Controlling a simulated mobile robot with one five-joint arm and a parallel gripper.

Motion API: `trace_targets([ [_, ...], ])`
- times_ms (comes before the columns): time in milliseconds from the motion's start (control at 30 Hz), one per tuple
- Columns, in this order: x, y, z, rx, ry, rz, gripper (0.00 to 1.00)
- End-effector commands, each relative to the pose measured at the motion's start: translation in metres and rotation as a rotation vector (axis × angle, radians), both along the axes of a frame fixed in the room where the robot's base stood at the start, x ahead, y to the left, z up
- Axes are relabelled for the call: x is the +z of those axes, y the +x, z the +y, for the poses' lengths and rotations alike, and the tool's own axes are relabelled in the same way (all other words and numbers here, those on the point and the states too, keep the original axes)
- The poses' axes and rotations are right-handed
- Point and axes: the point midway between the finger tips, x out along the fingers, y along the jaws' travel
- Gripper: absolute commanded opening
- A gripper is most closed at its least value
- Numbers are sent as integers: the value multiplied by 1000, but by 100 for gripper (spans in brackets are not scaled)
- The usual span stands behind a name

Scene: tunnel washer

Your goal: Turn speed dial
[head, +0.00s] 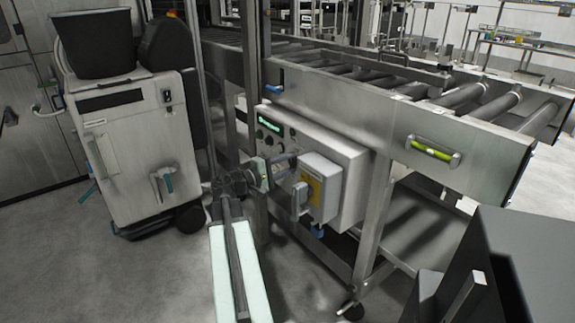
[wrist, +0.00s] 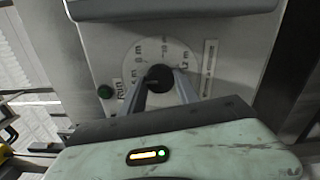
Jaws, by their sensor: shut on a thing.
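The speed dial (wrist: 159,78) is a dark round knob on a pale scale plate with printed numbers, seen in the wrist view at the upper middle. My gripper (wrist: 160,82) has its two grey fingers on either side of the knob, shut on it. In the head view my gripper (head: 275,172) reaches the front of the control box (head: 345,158) under the conveyor. There the dial is hidden or too small to make out behind the gripper.
A grey box with a yellow plate and switch handle (head: 322,188) sits just right of my gripper. A green button (wrist: 105,91) is left of the dial. The roller conveyor (head: 350,95) stands above. A white wheeled cabinet (head: 130,150) stands at the left, with open floor before it.

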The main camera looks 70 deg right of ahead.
Motion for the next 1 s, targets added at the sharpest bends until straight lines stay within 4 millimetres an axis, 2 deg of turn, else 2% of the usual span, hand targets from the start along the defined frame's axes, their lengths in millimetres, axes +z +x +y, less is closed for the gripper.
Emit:
trace_targets([
  [567, 1, 3, -1, 9, 16, 30, 0],
  [600, 1, 3, -1, 9, 16, 30, 43],
  [667, 1, 3, -1, 8, 16, 30, 59],
  [1000, 0, 3, 2, 4, 17, 28, 59],
])
